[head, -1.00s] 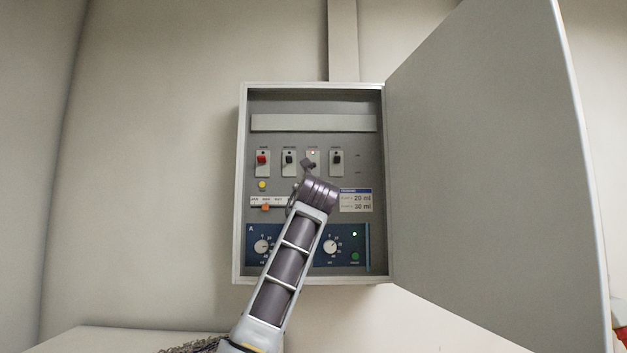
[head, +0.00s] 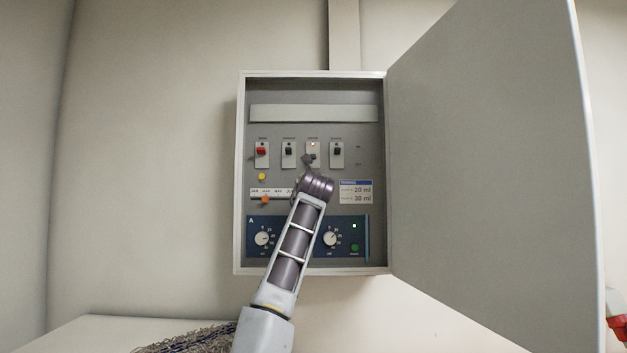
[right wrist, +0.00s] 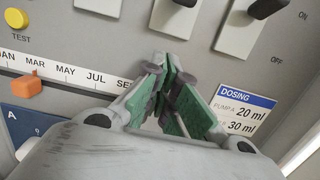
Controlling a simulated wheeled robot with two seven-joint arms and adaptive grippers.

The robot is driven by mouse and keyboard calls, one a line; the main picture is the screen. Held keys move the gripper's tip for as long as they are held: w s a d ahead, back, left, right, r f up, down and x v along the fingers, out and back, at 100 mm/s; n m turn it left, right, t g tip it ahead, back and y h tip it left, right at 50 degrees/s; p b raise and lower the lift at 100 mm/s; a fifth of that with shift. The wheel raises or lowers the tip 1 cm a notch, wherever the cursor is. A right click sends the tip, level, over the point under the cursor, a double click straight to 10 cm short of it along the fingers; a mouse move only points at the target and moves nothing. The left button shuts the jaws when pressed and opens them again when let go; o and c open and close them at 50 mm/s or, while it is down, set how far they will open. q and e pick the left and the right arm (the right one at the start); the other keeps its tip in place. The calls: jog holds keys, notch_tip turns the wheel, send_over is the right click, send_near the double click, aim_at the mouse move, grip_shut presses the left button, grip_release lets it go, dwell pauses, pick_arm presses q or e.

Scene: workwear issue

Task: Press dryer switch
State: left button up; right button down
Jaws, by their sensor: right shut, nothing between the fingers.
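My right gripper (head: 308,159) is shut and empty, in front of the third switch's lower part. In the right wrist view its fingertips (right wrist: 166,76) are just below that switch's plate; contact cannot be told. My left gripper is out of view.
The box's wide door (head: 490,150) stands open to the right. Below the switches are a yellow test button (head: 262,177), an orange slider (head: 265,199), a dosing label (head: 355,192) and a blue dial panel (head: 291,238). A wire-like tangle (head: 185,340) lies at bottom left.

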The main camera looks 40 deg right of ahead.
aim_at(313, 157)
notch_tip(313, 157, up, 4)
jog(key=shift+s+a+f+p, duration=0.15)
jog(key=shift+f+p, duration=0.1)
jog(key=shift+p, duration=0.7)
jog(key=shift+s+r, duration=0.1)
jog(key=shift+r, duration=0.05)
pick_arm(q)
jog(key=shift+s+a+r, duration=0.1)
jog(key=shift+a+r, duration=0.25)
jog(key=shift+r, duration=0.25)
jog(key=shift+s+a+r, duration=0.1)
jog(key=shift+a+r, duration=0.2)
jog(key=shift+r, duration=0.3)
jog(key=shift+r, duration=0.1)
pick_arm(e)
jog(key=shift+d, duration=0.2)
